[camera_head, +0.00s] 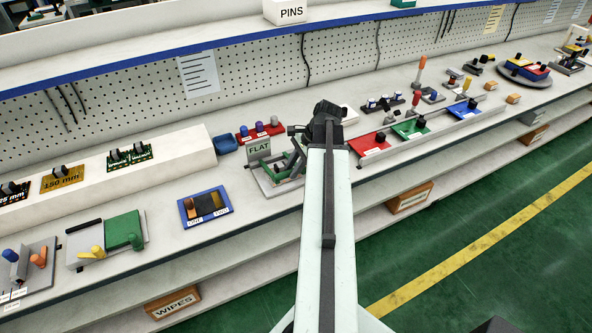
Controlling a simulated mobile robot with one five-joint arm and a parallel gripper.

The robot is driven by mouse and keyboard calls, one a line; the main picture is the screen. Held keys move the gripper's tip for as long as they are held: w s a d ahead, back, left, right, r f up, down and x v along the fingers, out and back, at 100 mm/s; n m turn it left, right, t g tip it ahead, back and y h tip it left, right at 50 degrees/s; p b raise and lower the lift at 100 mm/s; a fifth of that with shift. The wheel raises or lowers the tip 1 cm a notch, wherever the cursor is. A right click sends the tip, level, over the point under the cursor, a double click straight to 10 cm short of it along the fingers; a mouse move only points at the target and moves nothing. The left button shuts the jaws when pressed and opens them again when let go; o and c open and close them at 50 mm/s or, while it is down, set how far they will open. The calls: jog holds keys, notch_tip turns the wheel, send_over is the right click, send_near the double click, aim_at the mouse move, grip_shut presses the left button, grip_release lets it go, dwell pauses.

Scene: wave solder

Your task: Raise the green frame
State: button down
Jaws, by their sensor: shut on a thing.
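The green frame (289,163) stands on a grey base plate (265,188) near the front edge of the bench, left of my arm. Its bars look tilted up from the base, but its exact angle is hard to tell. A sign reading FLAT (258,148) stands at its back left. My gripper (297,132) is at the frame's upper right end and is shut on it. The fingertips and the point of contact are small and partly hidden by my dark wrist and pale arm.
A red rack with several coloured knobs (259,133) and a blue bin (225,144) stand behind the frame. A blue tray (205,206) lies to the left. Red (369,146), green (402,130) and blue trays (459,109) lie to the right.

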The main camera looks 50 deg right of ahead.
jog(key=w+d+r+g+y+p, duration=0.1)
jog(key=w+d+r+g+p, duration=0.2)
jog(key=w+r+p, duration=0.4)
jog(key=shift+w+d+r+m+g+y, duration=0.35)
jog(key=shift+w+d+r, duration=0.55)
jog(key=shift+w, duration=1.5)
jog(key=shift+a+r, duration=0.1)
jog(key=c, duration=1.4)
grip_release()
jog(key=shift+o, duration=1)
jog(key=shift+w+f, duration=0.25)
jog(key=shift+w, duration=0.05)
jog(key=shift+s, duration=0.15)
jog(key=shift+r+p, duration=0.1)
jog(key=shift+p, duration=0.25)
